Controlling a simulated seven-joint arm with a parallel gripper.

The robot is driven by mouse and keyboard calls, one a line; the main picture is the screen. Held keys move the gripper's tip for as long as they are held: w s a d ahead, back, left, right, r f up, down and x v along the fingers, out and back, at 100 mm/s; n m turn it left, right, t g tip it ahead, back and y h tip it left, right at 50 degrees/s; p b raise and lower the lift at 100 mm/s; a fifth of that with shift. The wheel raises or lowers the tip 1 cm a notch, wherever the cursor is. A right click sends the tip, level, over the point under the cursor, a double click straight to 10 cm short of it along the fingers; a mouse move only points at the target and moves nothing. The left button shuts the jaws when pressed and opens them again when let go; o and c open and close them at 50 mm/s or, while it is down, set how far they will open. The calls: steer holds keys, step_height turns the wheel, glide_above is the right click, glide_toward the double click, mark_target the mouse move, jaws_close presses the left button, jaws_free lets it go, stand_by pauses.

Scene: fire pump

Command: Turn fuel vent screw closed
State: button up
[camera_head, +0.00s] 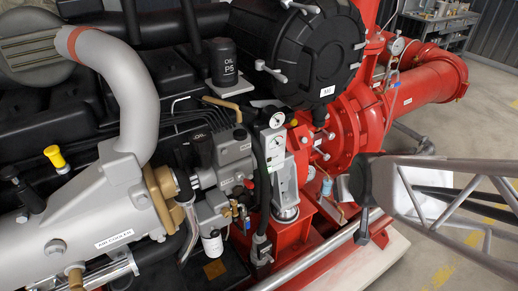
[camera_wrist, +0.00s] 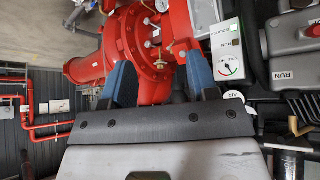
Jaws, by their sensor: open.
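In the wrist view my gripper (camera_wrist: 160,72) has its two blue fingers apart, with nothing between them. Beyond the fingers is the red pump housing (camera_wrist: 150,50), with no contact visible. I cannot pick out the fuel vent screw for certain in either view. In the head view a cluster of small fittings (camera_head: 236,208) with red, yellow and blue parts sits on the engine's side, below a grey block (camera_head: 232,150). A white filter-like cylinder (camera_head: 212,243) hangs below it. My gripper's fingers cannot be made out in the head view.
A gauge panel (camera_head: 275,140) stands right of the grey block; a panel also shows in the wrist view (camera_wrist: 228,50). A large silver pipe (camera_head: 115,80) and a black housing (camera_head: 310,50) crowd the engine. A silver rail (camera_head: 325,250) runs along the front.

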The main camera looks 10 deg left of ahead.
steer(key=w+a+f+n+t+y, duration=0.2)
steer(key=w+a+f, duration=0.2)
steer(key=a+f, duration=0.3)
steer(key=n+t+y, duration=0.4)
steer(key=n+y, duration=0.3)
steer(key=y, duration=0.3)
glide_toward(228, 216)
steer(key=x, duration=0.2)
steer(key=shift+r, duration=0.15)
steer(key=shift+w, duration=0.1)
steer(key=shift+x, duration=3.8)
